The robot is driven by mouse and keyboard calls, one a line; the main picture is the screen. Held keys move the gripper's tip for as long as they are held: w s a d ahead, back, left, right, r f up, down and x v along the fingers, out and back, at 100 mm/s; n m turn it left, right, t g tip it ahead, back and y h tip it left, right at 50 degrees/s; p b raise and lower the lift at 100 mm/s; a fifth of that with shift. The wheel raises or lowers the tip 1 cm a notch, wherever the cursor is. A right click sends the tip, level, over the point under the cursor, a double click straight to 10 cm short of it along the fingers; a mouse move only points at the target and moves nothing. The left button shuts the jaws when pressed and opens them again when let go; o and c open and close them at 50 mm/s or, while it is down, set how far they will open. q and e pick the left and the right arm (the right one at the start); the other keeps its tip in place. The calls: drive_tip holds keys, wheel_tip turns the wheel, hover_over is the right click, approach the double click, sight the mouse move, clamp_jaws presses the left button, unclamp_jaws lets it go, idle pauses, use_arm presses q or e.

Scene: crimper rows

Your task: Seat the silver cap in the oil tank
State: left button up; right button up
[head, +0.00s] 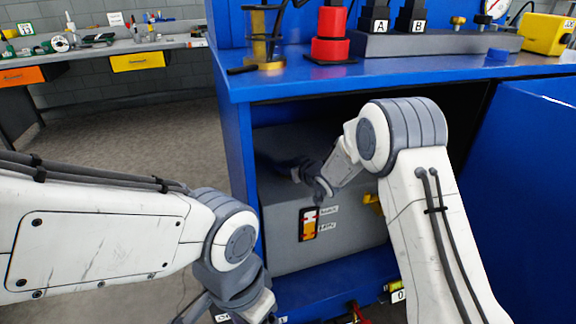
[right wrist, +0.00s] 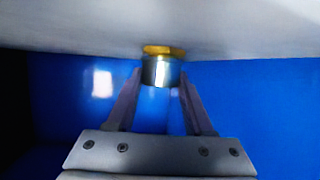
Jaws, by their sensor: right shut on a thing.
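The oil tank (head: 345,247) is a grey box inside the blue cabinet, with a sight gauge on its front. My right arm reaches into the cabinet, and my right gripper (head: 285,166) is dark and small over the tank's shadowed top. In the right wrist view the right gripper (right wrist: 160,82) is shut on the silver cap (right wrist: 161,71), a short shiny cylinder. A brass hexagonal piece (right wrist: 163,50) lies between the cap and a pale grey surface; I cannot tell whether it touches both. My left gripper (head: 232,308) is partly cut off at the bottom edge.
The cabinet's blue top (head: 410,72) and its open door (head: 528,190) close in the space around my right arm. A workbench (head: 95,50) is at the far left. The floor between is clear.

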drive_tip(key=o, duration=1.4)
drive_tip(key=p+v, duration=0.1)
drive_tip(key=v, duration=0.8)
drive_tip(key=shift+d+p, duration=0.1)
drive_tip(key=shift+p, duration=0.25)
drive_tip(key=shift+s+d+r, duration=0.2)
drive_tip(key=shift+s+d, duration=0.1)
drive_tip(key=shift+s, duration=0.3)
